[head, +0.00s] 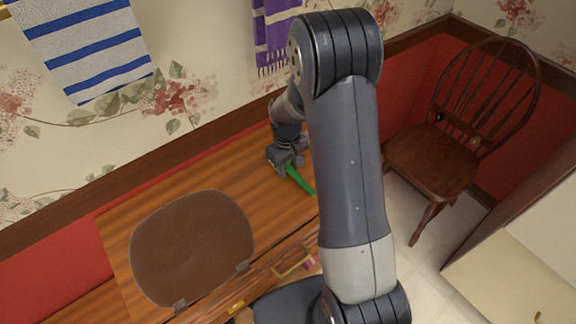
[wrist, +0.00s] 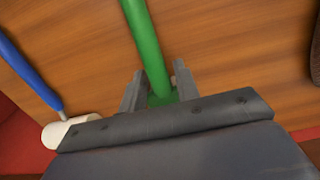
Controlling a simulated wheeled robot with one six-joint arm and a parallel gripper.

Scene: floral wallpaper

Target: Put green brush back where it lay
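The green brush (head: 300,181) shows in the head view as a green handle sticking out of my gripper (head: 287,160) toward the lower right, over the wooden tabletop (head: 112,232). In the wrist view the green handle (wrist: 148,45) runs from the top edge down between the two fingers of my gripper (wrist: 160,88), which close on it from both sides. The brush's other end is hidden by the gripper. I cannot tell whether the brush touches the tabletop.
A blue-handled brush (wrist: 28,70) with a white head lies left in the wrist view. A brown rounded panel (head: 192,245) lies on the table's left part. A wooden chair (head: 435,160) stands at the right. Striped towels (head: 88,50) hang on the wall behind.

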